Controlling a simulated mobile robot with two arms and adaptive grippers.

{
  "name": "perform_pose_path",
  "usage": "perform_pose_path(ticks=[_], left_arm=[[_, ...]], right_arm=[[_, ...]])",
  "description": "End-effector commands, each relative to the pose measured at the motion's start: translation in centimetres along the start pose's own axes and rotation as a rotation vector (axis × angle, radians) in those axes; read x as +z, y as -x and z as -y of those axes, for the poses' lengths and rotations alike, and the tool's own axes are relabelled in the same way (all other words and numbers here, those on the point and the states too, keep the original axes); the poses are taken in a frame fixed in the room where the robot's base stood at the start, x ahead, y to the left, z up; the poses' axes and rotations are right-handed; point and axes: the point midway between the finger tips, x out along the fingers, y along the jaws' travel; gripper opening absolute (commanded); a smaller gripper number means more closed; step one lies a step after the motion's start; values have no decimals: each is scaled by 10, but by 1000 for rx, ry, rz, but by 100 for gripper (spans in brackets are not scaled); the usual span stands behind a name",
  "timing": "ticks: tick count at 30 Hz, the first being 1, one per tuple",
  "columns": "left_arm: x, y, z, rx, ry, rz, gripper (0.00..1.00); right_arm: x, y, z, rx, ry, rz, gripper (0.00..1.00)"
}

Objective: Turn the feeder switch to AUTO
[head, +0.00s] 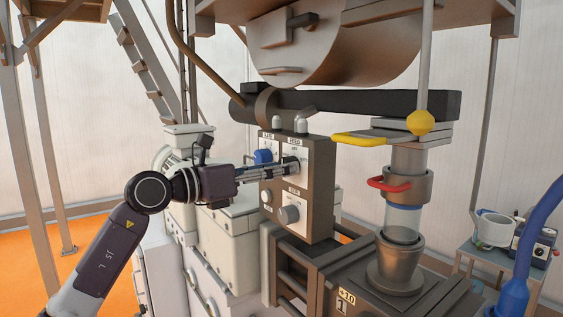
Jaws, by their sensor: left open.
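The grey control panel (318,195) stands upright in the middle of the head view, with several knobs and small labelled plates. The feeder switch plate (295,146) is at its upper right. The switch knob there is mostly hidden by my left gripper (285,169), so I cannot tell which position it points to. My left arm comes in from the left, and the gripper's open fingers reach the panel face at this switch. Whether they touch the knob is unclear. My right gripper is not in view.
A blue knob (263,156) sits just left of the fingers. A grey knob (289,213) is below them. A yellow handle (362,140) and a red handle (389,184) stick out right of the panel. A large drum (345,50) hangs above.

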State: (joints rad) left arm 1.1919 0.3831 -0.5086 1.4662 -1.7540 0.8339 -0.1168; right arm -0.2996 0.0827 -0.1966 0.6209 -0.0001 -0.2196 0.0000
Motion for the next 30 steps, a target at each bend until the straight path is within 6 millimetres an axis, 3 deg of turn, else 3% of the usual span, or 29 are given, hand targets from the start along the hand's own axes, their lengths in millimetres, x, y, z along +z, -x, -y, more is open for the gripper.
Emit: perform_pose_path(ticks=[4,13,24,30], left_arm=[[1,-12,0,-1,0,0,47],[-1,-14,0,0,0,1,46],[-1,-14,0,0,1,1,5],[-1,-14,0,0,-10,1,5]], right_arm=[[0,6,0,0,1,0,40],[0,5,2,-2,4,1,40],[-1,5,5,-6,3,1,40],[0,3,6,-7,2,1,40]])
